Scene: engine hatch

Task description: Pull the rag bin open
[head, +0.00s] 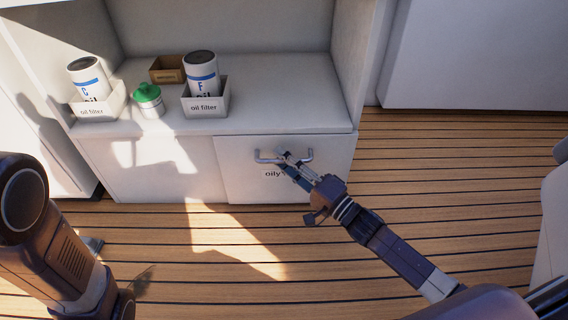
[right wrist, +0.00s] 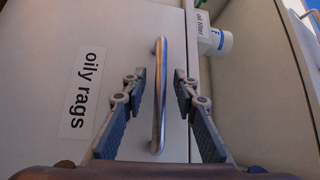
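The rag bin (head: 240,182) is a white front panel low in the bench, lettered "oily", the rest covered by my gripper. It looks flush with the panel beside it. Its grey bar handle (head: 265,159) runs across its top; in the right wrist view the handle (right wrist: 159,95) stands upright in the picture beside the "oily rags" label (right wrist: 83,93). My right gripper (head: 285,160) is at the handle. In the right wrist view its fingers (right wrist: 158,80) are open, one on each side of the bar, with gaps showing. My left gripper is not in view; only my left arm shows.
On the bench top (head: 290,119) stand two oil filters in white holders (head: 98,108) (head: 207,108), a green-capped bottle (head: 149,98) and a small brown box (head: 167,70). The plank floor (head: 410,180) in front of the bin is clear apart from my arms.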

